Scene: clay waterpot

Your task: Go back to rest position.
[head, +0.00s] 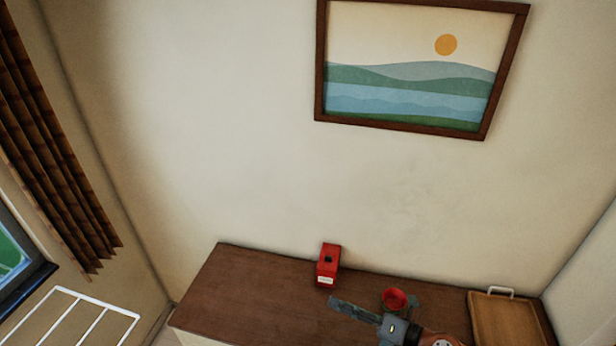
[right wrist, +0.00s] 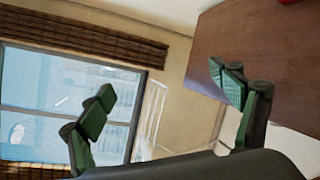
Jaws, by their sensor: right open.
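My right gripper (right wrist: 162,85) is open in the right wrist view. Its two green-padded fingers stand wide apart with nothing between them. In the head view my right arm comes in at the bottom edge, over the front of the brown wooden surface (head: 255,283). A small red round pot or bowl (head: 395,298) shows right beside and behind the arm there. I cannot tell whether the arm touches it. My left gripper is in neither view.
A red box (head: 328,265) stands near the wall on the wooden surface. A wooden tray (head: 503,318) with a pale handle lies at its right end. A white rack (head: 82,312) is at lower left, below a window (head: 15,265). The surface's left part is clear.

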